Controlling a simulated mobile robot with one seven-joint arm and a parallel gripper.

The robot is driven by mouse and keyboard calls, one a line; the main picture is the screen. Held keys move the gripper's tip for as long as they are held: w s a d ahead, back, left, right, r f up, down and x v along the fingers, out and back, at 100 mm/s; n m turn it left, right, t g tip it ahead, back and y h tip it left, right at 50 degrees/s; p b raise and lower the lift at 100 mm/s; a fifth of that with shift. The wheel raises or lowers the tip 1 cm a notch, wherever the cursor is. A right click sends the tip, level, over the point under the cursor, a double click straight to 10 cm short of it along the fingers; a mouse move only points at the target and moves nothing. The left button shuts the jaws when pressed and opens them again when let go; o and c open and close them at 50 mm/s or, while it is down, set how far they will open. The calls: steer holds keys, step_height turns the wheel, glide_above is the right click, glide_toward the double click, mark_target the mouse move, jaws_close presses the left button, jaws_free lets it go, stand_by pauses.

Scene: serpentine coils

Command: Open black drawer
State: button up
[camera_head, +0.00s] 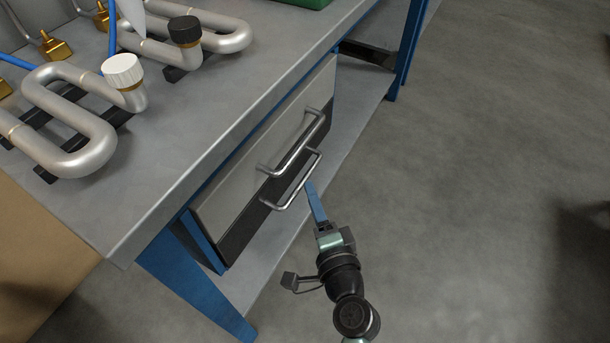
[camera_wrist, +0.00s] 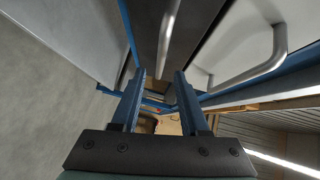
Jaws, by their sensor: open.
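The black drawer (camera_head: 248,224) is the lower dark front under the bench and looks shut. Its metal bar handle (camera_head: 301,182) stands out from the front. The handle also shows in the wrist view (camera_wrist: 169,32), with the dark drawer front (camera_wrist: 146,32) beside it. My gripper (camera_head: 314,192) is open, with its blue fingers close to this handle from the outer side. In the wrist view, my gripper (camera_wrist: 160,76) has two parted fingers, and the handle runs toward the gap between them. I cannot tell whether the bar is between the fingertips. No grip shows.
A light grey drawer (camera_head: 240,178) with its own handle (camera_head: 297,143) sits directly above; this handle is at right in the wrist view (camera_wrist: 266,62). The benchtop (camera_head: 175,185) carries metal coils (camera_head: 70,140). A blue leg (camera_head: 195,287) stands near. Open floor (camera_head: 480,200) lies right.

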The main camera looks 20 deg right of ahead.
mark_target(305, 178)
steer(key=shift+w+d+f, duration=0.15)
steer(key=shift+w, duration=0.9)
steer(key=shift+w+d+f, duration=0.1)
steer(key=shift+w, duration=0.9)
steer(key=shift+w+d+f, duration=0.15)
steer(key=shift+w, duration=0.9)
jaws_close()
